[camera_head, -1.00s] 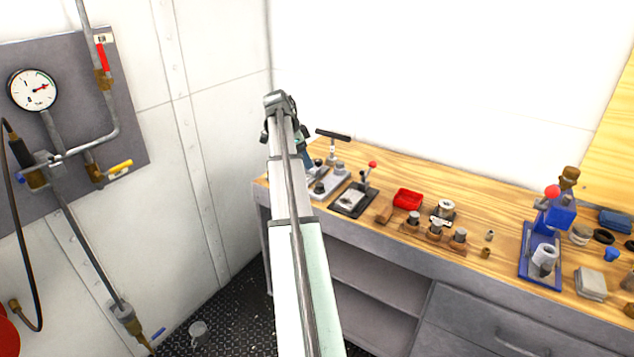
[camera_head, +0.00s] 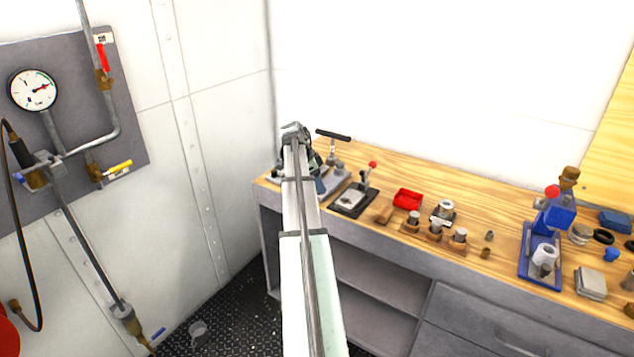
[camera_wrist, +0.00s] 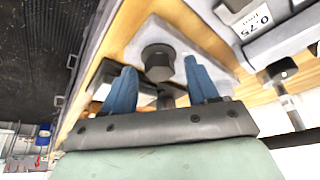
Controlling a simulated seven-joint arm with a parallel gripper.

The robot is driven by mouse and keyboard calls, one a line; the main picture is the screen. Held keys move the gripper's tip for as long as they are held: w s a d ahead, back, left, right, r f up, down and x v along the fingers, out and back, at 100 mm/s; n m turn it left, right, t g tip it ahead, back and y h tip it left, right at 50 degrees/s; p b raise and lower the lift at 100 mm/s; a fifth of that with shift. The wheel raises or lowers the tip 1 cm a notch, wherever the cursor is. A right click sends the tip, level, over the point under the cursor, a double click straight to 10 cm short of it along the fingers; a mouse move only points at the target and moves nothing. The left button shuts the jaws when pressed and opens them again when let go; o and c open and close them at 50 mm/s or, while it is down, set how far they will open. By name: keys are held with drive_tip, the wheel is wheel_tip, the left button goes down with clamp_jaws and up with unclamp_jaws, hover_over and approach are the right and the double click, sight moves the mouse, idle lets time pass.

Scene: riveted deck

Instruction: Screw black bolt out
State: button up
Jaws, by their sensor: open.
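A black hex-headed bolt (camera_wrist: 158,57) shows in the wrist view, standing in a light grey block. My gripper (camera_wrist: 160,68) has its two blue fingers spread, one on each side of the bolt head in the picture. I see no contact; the depth between fingertips and bolt cannot be told.
A black T-handle (camera_head: 333,135) rises by the fixture. A red-knobbed lever clamp (camera_head: 367,178), a red tray (camera_head: 408,199) and a blue press (camera_head: 541,255) stand to the right on the wooden bench. In the wrist view a grey block labelled 0.75 (camera_wrist: 262,22) is close on the right.

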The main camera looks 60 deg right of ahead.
drive_tip(key=shift+c, duration=0.3)
drive_tip(key=c, duration=1)
drive_tip(key=shift+s+a+n, duration=0.15)
drive_tip(key=shift+n, duration=0.55)
drive_tip(key=shift+n+t+h, duration=0.3)
drive_tip(key=shift+n+t, duration=0.3)
drive_tip(key=shift+n, duration=0.3)
drive_tip(key=o, duration=1.1)
drive_tip(key=shift+c, duration=0.2)
drive_tip(key=v, duration=1.3)
drive_tip(key=shift+r, duration=0.35)
